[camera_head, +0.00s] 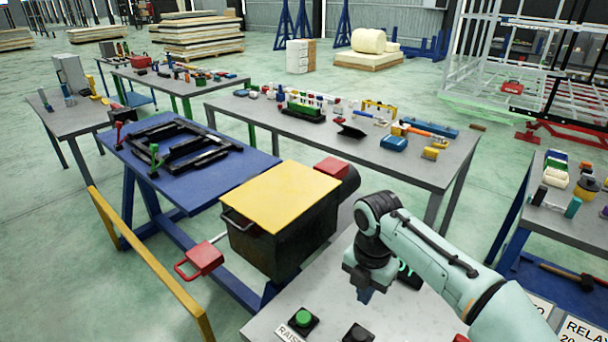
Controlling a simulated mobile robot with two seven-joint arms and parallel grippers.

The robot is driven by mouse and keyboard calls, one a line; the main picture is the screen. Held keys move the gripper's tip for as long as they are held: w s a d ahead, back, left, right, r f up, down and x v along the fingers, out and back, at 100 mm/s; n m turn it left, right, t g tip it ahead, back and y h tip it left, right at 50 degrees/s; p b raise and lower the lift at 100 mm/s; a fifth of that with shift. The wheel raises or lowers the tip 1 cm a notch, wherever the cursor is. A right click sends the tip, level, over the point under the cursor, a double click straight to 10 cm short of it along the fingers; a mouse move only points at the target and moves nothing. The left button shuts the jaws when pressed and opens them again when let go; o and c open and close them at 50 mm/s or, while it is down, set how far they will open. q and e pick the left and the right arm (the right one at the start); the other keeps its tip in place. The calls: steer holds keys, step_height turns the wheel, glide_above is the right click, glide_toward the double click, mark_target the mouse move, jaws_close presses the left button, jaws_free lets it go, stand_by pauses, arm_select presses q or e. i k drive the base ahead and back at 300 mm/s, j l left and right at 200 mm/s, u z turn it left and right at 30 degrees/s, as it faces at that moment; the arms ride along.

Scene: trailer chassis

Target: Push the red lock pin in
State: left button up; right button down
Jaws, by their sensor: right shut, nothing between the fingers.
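A red block with a loop handle (203,259), which looks like the lock pin, sticks out to the left of a black box (285,245) with a yellow top (282,195). A thin pale rod runs from the red block toward the box, so it stands apart from the box's side. My right gripper (365,295) is shut and empty. It points down over the grey control table (400,318), to the right of the box and well away from the red handle. My left gripper is not in view.
A green button (303,318) with a RAISE label and a black button (358,334) sit below my right gripper. A yellow rail (150,262) runs left of the red handle. A blue table (240,165) behind holds a black frame (178,146).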

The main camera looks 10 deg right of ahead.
mark_target(204, 257)
steer(key=k+j, duration=0.7)
steer(key=k, duration=0.2)
